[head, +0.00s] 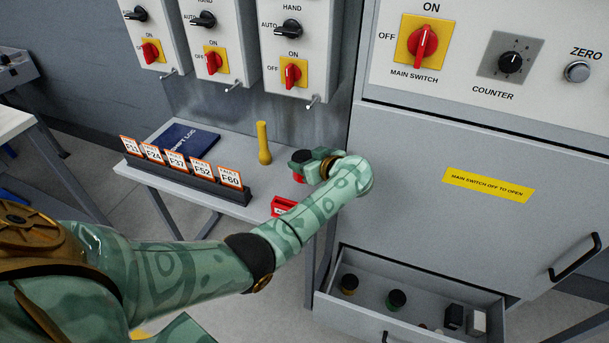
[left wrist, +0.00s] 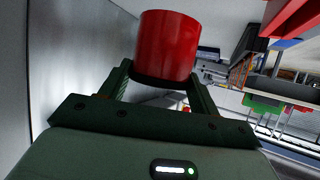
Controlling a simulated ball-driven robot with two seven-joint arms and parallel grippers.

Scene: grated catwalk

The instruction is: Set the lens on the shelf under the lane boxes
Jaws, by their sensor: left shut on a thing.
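My left gripper (head: 308,165) is shut on a red lens (left wrist: 167,45), a short red cylinder between the two fingers in the left wrist view. In the head view only a small red part of the lens (head: 299,178) shows beside the gripper; the rest is hidden. The gripper is over or near the right end of the grey shelf (head: 225,198); its exact height above the shelf is unclear. Three lane boxes (head: 300,45) with red switches hang on the wall above the shelf. My right gripper is not in view.
On the shelf are a row of fault cards (head: 185,170), a dark blue log book (head: 186,138), a yellow upright tool (head: 263,145) and a red item (head: 283,206) near the front edge. A cabinet (head: 480,180) stands right, its lower drawer (head: 340,308) open with several small parts.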

